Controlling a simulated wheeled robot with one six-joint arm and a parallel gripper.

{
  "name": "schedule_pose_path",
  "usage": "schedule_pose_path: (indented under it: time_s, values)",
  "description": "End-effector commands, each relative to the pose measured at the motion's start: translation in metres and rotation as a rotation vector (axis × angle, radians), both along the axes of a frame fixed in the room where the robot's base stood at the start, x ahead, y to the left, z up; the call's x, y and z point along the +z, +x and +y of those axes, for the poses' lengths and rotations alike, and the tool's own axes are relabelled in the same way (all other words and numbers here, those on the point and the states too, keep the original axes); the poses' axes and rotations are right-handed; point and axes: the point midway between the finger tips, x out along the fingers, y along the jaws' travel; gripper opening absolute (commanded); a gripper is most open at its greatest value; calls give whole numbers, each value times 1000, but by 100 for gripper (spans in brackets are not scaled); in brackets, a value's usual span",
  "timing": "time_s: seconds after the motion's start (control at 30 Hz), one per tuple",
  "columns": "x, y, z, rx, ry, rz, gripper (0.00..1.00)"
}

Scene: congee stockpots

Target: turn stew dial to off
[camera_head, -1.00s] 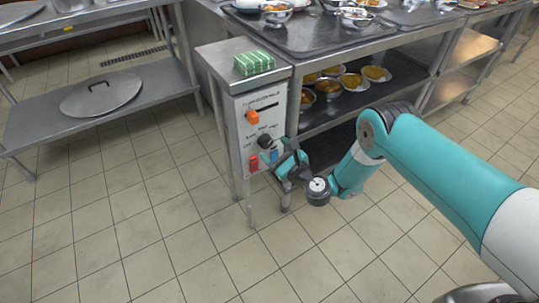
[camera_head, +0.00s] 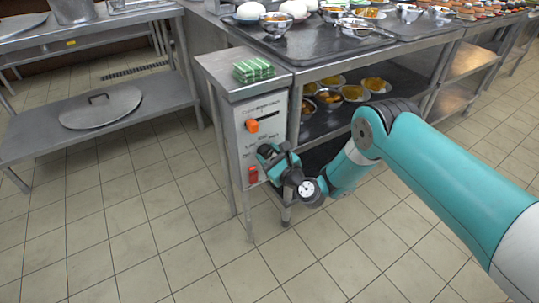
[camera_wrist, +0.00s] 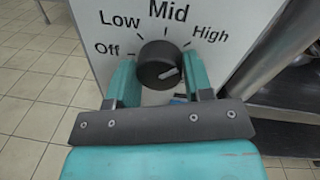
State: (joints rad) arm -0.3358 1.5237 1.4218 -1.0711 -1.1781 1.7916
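The stew dial is a round black knob (camera_wrist: 158,66) with a light pointer line. In the wrist view it sits on a pale panel under the labels Off, Low, Mid and High. Its pointer line slants to the right and slightly up, on the High side. My gripper (camera_wrist: 160,75) is open, with one teal finger on each side of the dial and narrow gaps between. In the head view my gripper (camera_head: 275,155) is at the panel's front and largely hides the dial.
The panel belongs to a metal cabinet (camera_head: 222,80) with a green striped block (camera_head: 254,70) on top. An orange knob (camera_head: 252,126) is above the dial and a red switch (camera_head: 253,175) below. A shelved counter stands right; a low shelf with a lid (camera_head: 100,107) stands left.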

Motion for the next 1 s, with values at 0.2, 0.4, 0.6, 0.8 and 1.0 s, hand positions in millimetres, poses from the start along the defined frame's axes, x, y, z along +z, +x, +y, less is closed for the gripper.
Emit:
schedule_pose_path:
  time_s: [0.2, 0.4, 0.6, 0.8, 1.0]
  values:
    - [0, 0, -1, -1, -2, -1, 23]
    - [0, 0, -1, -1, -30, -19, 23]
    - [0, 0, -1, -2, -116, -77, 23]
    - [0, 0, -1, -2, -256, -172, 24]
    - [0, 0, -1, -2, -415, -278, 24]
